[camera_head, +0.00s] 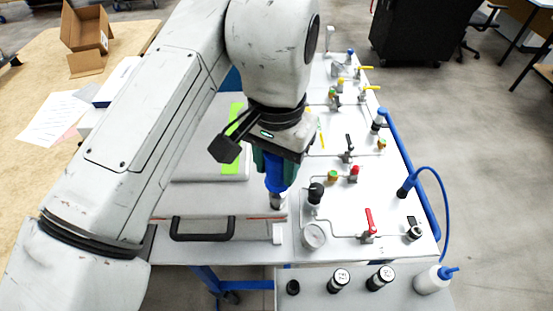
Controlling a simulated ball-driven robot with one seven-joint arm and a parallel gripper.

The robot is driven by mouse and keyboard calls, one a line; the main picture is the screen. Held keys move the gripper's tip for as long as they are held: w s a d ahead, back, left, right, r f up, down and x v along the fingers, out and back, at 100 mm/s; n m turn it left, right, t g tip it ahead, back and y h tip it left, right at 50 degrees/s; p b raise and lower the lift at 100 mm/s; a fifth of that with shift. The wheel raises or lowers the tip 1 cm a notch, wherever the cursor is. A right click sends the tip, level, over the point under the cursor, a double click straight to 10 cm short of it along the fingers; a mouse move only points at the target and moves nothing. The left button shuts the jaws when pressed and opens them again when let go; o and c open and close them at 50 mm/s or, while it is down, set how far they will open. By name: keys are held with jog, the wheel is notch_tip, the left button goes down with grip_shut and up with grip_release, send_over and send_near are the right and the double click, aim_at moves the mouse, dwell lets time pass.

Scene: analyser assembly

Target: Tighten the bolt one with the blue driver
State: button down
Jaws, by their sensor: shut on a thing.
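My gripper (264,160) is shut on the blue driver (277,178) and points down over the white panel of the analyser assembly (325,190). The driver hangs about upright, with its blue body below the jaws and a grey tip (276,201) at its lower end. The tip is near the panel's left side, left of a black-capped fitting. I cannot tell whether it touches anything. I cannot make out bolt one; it may be hidden under the driver or too small to see.
A pressure gauge (314,236), a black-capped fitting (315,193) and a red-handled valve (369,226) stand close by on the panel. A black handle (202,229) is at the front left. Several bottles stand on the front shelf (310,299). A blue hose (442,200) loops at right.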

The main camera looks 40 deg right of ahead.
jog(key=shift+f+b, duration=0.6)
jog(key=shift+f, duration=0.45)
dwell(1.0)
jog(key=c, duration=1.2)
grip_release()
jog(key=shift+c, duration=0.2)
grip_shut()
